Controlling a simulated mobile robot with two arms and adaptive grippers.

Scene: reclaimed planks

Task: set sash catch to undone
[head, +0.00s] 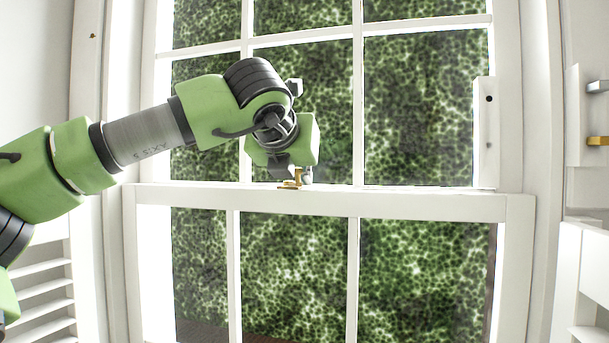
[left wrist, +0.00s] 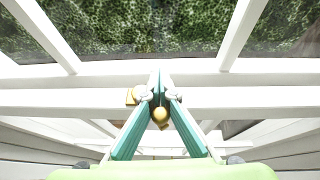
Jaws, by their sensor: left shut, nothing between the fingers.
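The brass sash catch (head: 291,184) sits on the meeting rail of the white sash window (head: 420,205), near the middle. In the left wrist view its brass knob (left wrist: 160,114) shows between the green finger links, with another brass part (left wrist: 132,96) to the left. My left gripper (head: 303,178) is down at the catch, partly covering it. In the left wrist view its fingertips (left wrist: 160,76) come together just beyond the knob, shut with nothing gripped. Whether the fingers touch the catch I cannot tell. My right gripper is in neither view.
A white plate with a dark hole (head: 487,130) is on the right side of the upper sash. Hardware in grey (head: 597,87) and brass (head: 597,141) is on the wall at far right. Louvred shutters (head: 45,290) stand at lower left. The rail right of the catch is clear.

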